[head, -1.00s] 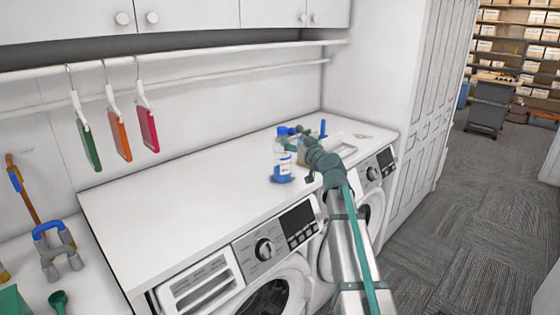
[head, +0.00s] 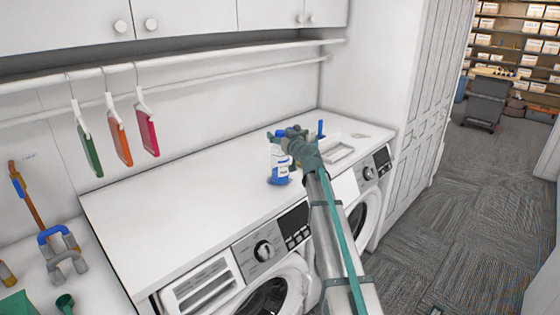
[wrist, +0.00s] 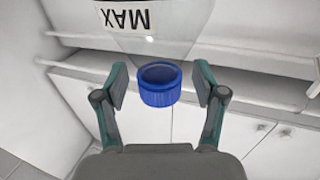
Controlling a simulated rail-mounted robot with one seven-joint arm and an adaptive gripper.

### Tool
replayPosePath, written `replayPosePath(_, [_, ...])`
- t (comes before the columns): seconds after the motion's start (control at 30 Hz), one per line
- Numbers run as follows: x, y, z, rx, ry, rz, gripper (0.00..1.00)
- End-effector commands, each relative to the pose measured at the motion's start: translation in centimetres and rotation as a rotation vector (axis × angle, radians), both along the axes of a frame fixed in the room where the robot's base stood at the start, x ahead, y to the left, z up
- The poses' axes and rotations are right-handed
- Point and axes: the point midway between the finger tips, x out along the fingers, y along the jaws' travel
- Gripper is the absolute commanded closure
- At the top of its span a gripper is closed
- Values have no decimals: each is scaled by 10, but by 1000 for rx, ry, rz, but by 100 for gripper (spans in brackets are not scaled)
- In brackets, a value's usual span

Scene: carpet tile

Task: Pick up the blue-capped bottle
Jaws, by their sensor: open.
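The bottle (head: 279,162) is clear with a white label and blue at its base. It stands upright on the white counter above the washing machines in the head view. Its blue cap (wrist: 159,86) shows in the wrist view, between the two fingers of my gripper (wrist: 160,83). The fingers are spread, with a visible gap on each side of the cap. In the head view my gripper (head: 284,136) is at the bottle's top and hides most of the cap.
A shallow tray (head: 349,156) lies right of the bottle on the counter (head: 180,205), with an upright blue item (head: 321,127) behind it. A hanging rail (head: 190,76) with coloured items (head: 148,134) runs along the wall.

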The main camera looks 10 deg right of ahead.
Motion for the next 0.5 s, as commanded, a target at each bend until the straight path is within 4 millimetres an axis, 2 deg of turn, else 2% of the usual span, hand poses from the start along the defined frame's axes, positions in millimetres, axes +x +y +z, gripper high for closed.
replayPosePath(0.17, [-1, 0, -1, 0, 0, -1, 31])
replayPosePath(0.5, [-1, 0, -1, 0, 0, -1, 88])
